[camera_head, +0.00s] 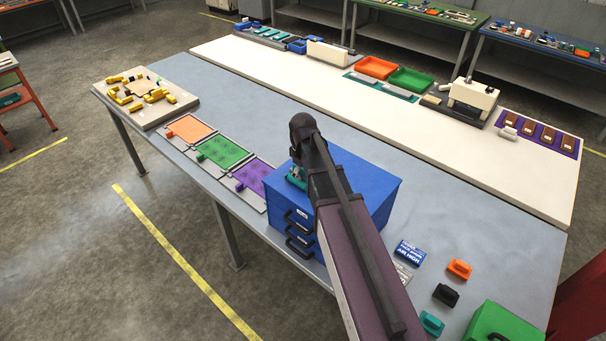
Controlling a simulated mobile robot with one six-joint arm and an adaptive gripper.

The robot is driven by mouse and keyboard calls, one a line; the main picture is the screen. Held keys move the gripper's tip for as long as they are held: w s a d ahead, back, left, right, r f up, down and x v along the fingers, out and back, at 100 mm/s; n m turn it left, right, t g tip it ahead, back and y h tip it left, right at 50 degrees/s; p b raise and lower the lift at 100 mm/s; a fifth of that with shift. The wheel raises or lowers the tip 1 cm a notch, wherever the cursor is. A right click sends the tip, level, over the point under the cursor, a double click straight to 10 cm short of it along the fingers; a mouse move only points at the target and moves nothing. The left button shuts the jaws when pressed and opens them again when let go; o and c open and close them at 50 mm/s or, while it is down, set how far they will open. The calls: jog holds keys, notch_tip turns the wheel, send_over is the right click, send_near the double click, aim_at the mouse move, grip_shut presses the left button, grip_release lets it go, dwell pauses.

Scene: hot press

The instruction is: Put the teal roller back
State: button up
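A teal piece (297,178) shows at the far end of my arm, over the left back part of the blue drawer box (364,186). My arm hides much of it, so I cannot tell whether it is the roller or whether it is held. My gripper is hidden behind the arm, and its fingers do not show. Another small teal block-like item (431,323) lies at the lower right of the table, in a row with an orange one (459,268) and a black one (445,294).
Orange (190,128), green (223,151) and purple (256,174) panels lie left of the box. A board with yellow pieces (167,112) is farther left. A green box (502,323) stands at lower right. The grey tabletop behind the blue box is clear.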

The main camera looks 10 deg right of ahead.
jog(key=shift+w, duration=0.15)
jog(key=shift+r, duration=0.15)
jog(key=shift+r+p, duration=0.35)
jog(key=shift+p, duration=0.2)
notch_tip(320, 180, up, 12)
jog(key=p, duration=1.2)
jog(key=shift+r, duration=0.15)
jog(key=s+m, duration=0.7)
jog(key=s, duration=0.8)
jog(key=shift+s, duration=0.4)
